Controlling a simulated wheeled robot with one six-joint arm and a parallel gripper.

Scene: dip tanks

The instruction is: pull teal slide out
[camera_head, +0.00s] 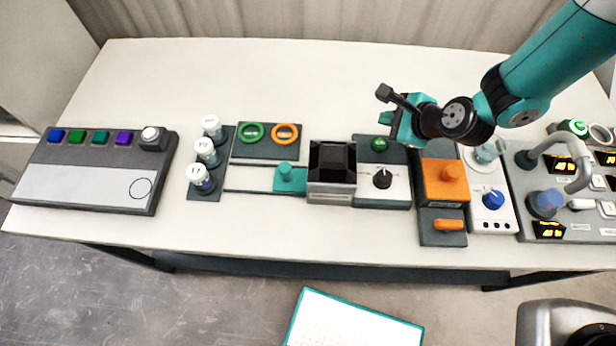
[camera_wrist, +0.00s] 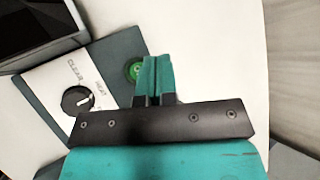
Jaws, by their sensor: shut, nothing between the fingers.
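The teal slide (camera_head: 290,178) is a teal block with a round knob on top. It sits at the right end of a pale track (camera_head: 247,178), close against the left side of the black-topped box (camera_head: 331,172). My gripper (camera_head: 385,118) is above the panel with the green button and black dial, to the right of and higher than the slide. In the wrist view my gripper (camera_wrist: 154,75) has its teal fingers together with nothing between them. The slide is not seen in the wrist view.
Green and orange rings (camera_head: 268,133) lie behind the track. White-capped vials (camera_head: 206,152) stand left of it. The black dial (camera_head: 382,178) and orange block (camera_head: 445,178) are to the right. The table (camera_head: 270,75) is clear at the back.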

